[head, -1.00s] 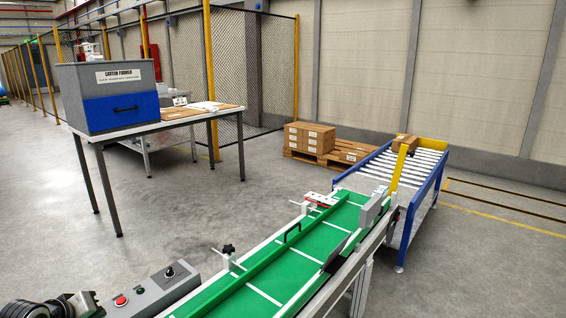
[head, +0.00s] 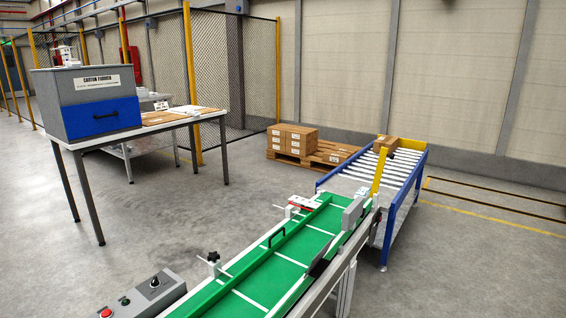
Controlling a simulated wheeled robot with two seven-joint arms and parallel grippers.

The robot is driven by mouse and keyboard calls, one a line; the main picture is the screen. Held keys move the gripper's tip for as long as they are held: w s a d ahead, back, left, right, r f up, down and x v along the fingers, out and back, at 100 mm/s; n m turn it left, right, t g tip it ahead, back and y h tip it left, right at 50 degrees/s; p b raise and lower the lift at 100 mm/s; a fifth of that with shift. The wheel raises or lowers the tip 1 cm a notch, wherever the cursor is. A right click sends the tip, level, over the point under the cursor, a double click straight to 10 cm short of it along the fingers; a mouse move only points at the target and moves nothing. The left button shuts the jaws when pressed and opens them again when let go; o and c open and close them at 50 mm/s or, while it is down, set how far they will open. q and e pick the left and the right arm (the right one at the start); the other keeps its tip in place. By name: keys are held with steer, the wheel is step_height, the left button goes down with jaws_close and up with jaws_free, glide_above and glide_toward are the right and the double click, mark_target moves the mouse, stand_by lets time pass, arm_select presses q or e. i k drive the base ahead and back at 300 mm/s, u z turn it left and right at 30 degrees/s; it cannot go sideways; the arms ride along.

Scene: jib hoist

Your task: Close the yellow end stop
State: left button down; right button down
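A yellow bar (head: 378,172) stands raised and tilted at the far end of the green belt conveyor (head: 292,252), on its right side. A dark knob (head: 391,154) shows near its top. It is beside the blue-framed roller table (head: 392,215), which also has a yellow plate (head: 411,144) across its far end. I cannot tell for sure which yellow part is the end stop. Neither of my grippers is in view.
A brown carton (head: 387,143) sits at the roller table's far end. A grey control box (head: 140,297) with a red button is at the lower left. A table (head: 205,117) bears the carton former (head: 86,101). A pallet (head: 317,157) holds boxes. Floor right of the conveyor is clear.

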mark_target(383, 156)
steer(key=u, duration=0.1)
steer(key=k, duration=0.45)
steer(key=z, duration=1.5)
steer(key=i, duration=3.2)
steer(key=u, duration=1.15)
